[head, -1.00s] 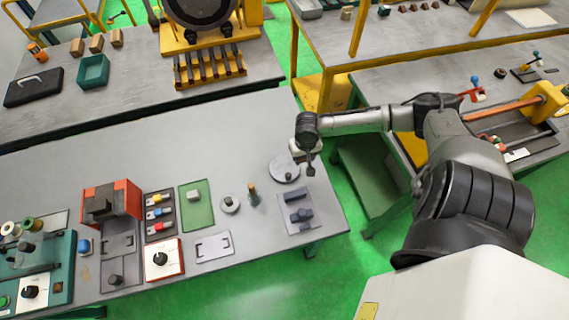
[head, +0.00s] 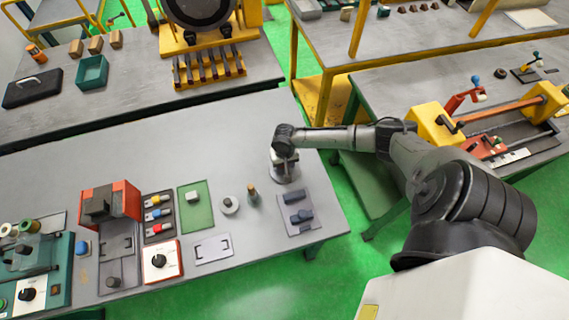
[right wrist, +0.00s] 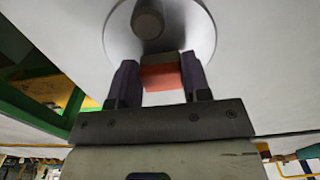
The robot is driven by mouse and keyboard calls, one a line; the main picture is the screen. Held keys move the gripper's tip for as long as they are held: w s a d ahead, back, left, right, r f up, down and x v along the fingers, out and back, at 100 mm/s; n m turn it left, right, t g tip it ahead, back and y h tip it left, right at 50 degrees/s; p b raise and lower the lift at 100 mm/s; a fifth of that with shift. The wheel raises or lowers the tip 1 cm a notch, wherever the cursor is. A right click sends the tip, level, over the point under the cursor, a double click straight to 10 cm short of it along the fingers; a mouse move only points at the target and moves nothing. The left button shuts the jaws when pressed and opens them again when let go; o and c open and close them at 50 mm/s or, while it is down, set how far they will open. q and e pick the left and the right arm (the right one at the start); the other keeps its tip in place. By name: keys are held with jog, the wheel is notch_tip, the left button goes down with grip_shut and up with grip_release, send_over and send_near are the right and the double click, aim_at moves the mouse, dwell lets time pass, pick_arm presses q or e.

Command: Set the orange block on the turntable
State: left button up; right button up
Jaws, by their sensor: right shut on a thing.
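My right gripper (right wrist: 159,66) is shut on the orange block (right wrist: 162,77), which sits between its two dark fingers in the right wrist view. The grey round turntable (right wrist: 195,35) with a knob in its middle lies just past the fingertips there. In the head view the right gripper (head: 286,168) is over the turntable (head: 290,178) and hides much of it; the block cannot be made out there. Whether the block touches the turntable I cannot tell. My left gripper is not in view.
A grey plate with dark blue blocks (head: 298,213) lies in front of the turntable. A green mat (head: 197,214) is farther left. The tabletop behind the turntable is clear.

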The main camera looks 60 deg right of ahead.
jog(key=shift+f, duration=0.2)
jog(key=o, duration=0.9)
notch_tip(320, 180, up, 12)
jog(key=s+a+f+n+t, duration=0.1)
jog(key=s+a+n, duration=0.2)
jog(key=a, duration=0.4)
jog(key=s+a+f+n+y, duration=0.1)
jog(key=s+a+f+n, duration=0.15)
jog(key=a, duration=0.35)
jog(key=s+a+n+t, duration=0.1)
jog(key=s+a+n, duration=0.25)
jog(key=a, duration=0.35)
jog(key=shift+s+a+r+n+t+h+p, duration=0.15)
jog(key=shift+s+a+r+n+t, duration=0.15)
jog(key=shift+s+a+r, duration=0.85)
jog(key=shift+s+a+r+n+t+h+p, duration=0.25)
jog(key=shift+s+r, duration=0.45)
jog(key=shift+s, duration=1)
jog(key=shift+s+a+r+n+t+p, duration=0.1)
jog(key=shift+s+a+r+n+t, duration=0.3)
jog(key=shift+s+r, duration=0.8)
jog(key=shift+s+a+f, duration=0.15)
jog(key=shift+s+f, duration=0.1)
jog(key=shift+f, duration=0.05)
